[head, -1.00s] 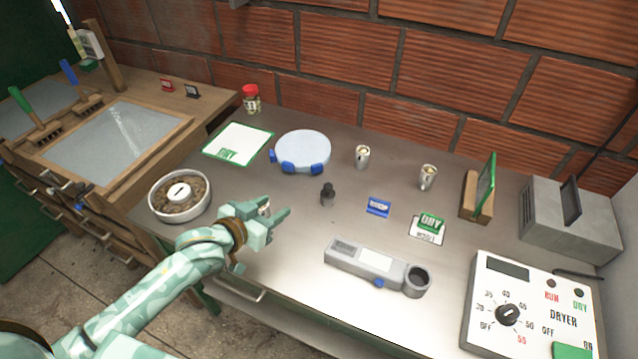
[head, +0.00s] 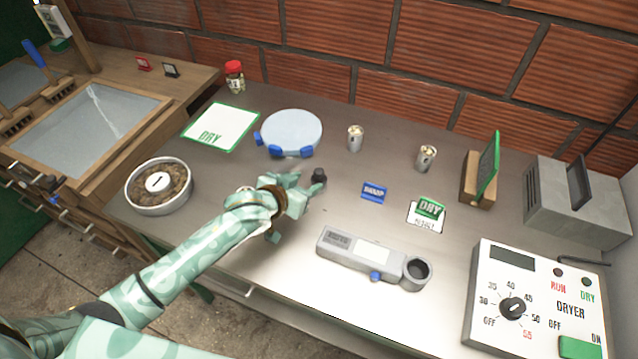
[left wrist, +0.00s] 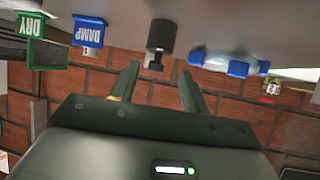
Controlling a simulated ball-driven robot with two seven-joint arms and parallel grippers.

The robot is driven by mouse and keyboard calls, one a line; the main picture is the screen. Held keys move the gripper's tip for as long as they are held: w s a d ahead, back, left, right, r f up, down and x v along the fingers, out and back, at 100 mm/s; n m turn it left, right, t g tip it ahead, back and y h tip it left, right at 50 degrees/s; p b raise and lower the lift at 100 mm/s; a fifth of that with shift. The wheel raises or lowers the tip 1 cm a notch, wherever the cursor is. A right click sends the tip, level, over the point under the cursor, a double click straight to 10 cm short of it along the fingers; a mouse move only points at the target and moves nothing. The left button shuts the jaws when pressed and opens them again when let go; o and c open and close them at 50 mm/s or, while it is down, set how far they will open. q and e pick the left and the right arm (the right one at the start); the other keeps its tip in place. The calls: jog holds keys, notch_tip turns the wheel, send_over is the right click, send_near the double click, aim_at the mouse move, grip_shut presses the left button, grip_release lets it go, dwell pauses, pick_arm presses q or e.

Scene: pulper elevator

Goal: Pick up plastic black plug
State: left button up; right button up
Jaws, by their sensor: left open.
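The black plug (head: 319,176) stands upright on the metal table in the head view, its lower part partly hidden by my gripper. My left gripper (head: 308,192) is right beside it on the near side, with its jaws open and pointing at it. In the left wrist view, which looks upside down, the plug (left wrist: 159,42) appears beyond the fingertips, between the lines of the two open fingers (left wrist: 158,85). Nothing is between the fingers. My right gripper is not in view.
A grey meter (head: 372,255) lies in front on the right. A round blue-footed disc (head: 291,130), two small cups (head: 355,138) (head: 426,158), a blue sign (head: 374,192) and a green DRY sign (head: 430,208) surround the plug. A bean dish (head: 158,207) is at left.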

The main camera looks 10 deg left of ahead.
aim_at(317, 177)
pick_arm(q)
jog(key=b+x, duration=0.2)
jog(key=x, duration=0.3)
jog(key=shift+w+d, duration=0.1)
jog(key=shift+d, duration=0.15)
jog(key=shift+r, duration=0.1)
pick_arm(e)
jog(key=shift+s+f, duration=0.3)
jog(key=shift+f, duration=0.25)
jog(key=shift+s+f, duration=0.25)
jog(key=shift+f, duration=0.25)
pick_arm(q)
jog(key=c, duration=0.7)
